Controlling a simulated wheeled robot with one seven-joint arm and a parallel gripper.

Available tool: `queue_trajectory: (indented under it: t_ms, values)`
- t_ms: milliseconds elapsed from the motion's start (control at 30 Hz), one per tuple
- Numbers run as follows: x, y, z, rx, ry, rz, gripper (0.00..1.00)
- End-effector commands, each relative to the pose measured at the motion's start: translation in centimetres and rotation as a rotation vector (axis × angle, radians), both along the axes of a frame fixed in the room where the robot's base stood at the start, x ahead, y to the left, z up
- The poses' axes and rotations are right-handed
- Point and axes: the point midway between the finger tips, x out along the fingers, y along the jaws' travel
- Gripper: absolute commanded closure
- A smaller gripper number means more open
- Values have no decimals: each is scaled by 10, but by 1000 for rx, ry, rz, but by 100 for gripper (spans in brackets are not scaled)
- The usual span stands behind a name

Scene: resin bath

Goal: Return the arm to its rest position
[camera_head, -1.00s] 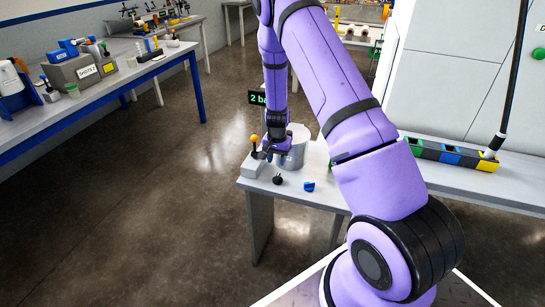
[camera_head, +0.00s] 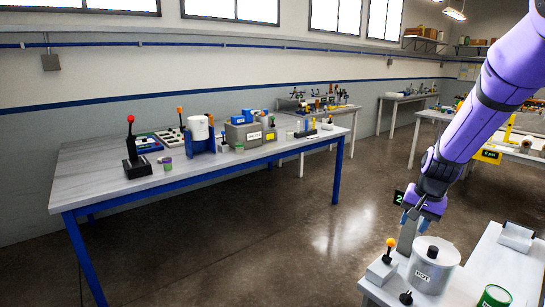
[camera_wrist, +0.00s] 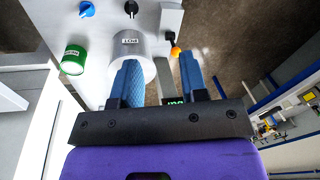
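My purple arm (camera_head: 480,105) reaches down from the upper right in the head view. My gripper (camera_head: 408,217) is above the back of the small table, by the pot. In the wrist view the two blue fingers of my gripper (camera_wrist: 159,62) stand apart with nothing seen held between them. The grey pot (camera_head: 433,265) marked "POT" is upright on the table in front of the gripper. It also shows in the wrist view (camera_wrist: 135,45), partly behind the left finger.
A lever with an orange knob (camera_head: 390,243) stands left of the pot. A green tub (camera_head: 494,297) is at the front right. A display (camera_head: 399,197) is beside the gripper. A long blue-legged bench (camera_head: 110,185) with equipment stands left. Open floor (camera_head: 290,240) lies between.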

Motion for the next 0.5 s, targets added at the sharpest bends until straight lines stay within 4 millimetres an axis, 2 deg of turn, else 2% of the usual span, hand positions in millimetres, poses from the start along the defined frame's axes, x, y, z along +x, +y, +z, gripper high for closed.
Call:
queue_trajectory:
  t_ms: [33,200,500]
  values:
    - [-8,6,19,0,-21,25,60]
    - [-38,22,69,-8,-67,108,60]
    - [-105,46,140,-46,-147,252,60]
